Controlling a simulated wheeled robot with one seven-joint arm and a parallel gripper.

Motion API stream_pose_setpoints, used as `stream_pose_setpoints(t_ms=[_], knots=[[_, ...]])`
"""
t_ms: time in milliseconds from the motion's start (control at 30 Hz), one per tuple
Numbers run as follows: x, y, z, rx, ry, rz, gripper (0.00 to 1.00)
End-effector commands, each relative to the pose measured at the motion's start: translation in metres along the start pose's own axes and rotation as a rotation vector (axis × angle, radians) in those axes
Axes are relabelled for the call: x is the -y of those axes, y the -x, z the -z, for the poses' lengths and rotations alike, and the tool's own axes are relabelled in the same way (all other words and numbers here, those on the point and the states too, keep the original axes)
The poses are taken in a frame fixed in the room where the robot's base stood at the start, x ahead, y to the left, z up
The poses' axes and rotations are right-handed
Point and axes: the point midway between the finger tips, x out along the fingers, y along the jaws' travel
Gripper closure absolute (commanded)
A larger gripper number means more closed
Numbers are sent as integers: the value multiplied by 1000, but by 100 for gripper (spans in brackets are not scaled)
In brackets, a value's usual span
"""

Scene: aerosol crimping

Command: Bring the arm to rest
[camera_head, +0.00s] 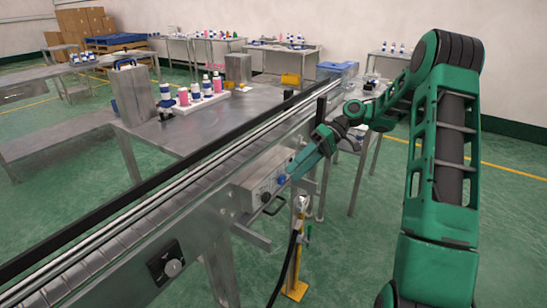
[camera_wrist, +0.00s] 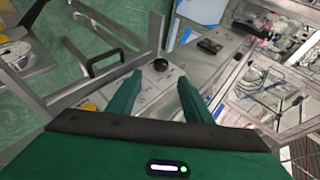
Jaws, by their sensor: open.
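My green gripper (camera_head: 296,172) is in front of the conveyor's side, close to a grey control box (camera_head: 246,187) with knobs and a blue button. In the wrist view, my gripper (camera_wrist: 158,86) shows two green fingers spread apart with nothing between them. A black round knob (camera_wrist: 160,64) on a grey metal panel lies beyond the gap between the fingertips. I cannot tell from these views whether the fingers touch the box. My arm (camera_head: 445,150) reaches from the right, bent high at the elbow, with its forearm slanting down to the left.
The conveyor (camera_head: 130,225) runs diagonally across the view. Behind it, a metal table (camera_head: 205,125) holds a white tray (camera_head: 208,102) with several bottles. A yellow-based stand (camera_head: 296,290) with a black hose is below my gripper. Green floor (camera_head: 375,265) is clear between stand and arm.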

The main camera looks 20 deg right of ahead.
Motion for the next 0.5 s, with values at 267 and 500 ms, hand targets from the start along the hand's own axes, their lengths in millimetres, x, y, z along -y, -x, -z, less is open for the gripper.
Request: stream_pose_setpoints(t_ms=[267, 500], knots=[[5, -2, -2, 14, -30, -43, 54], [24, -1, -23, 53, -175, -243, 54]])
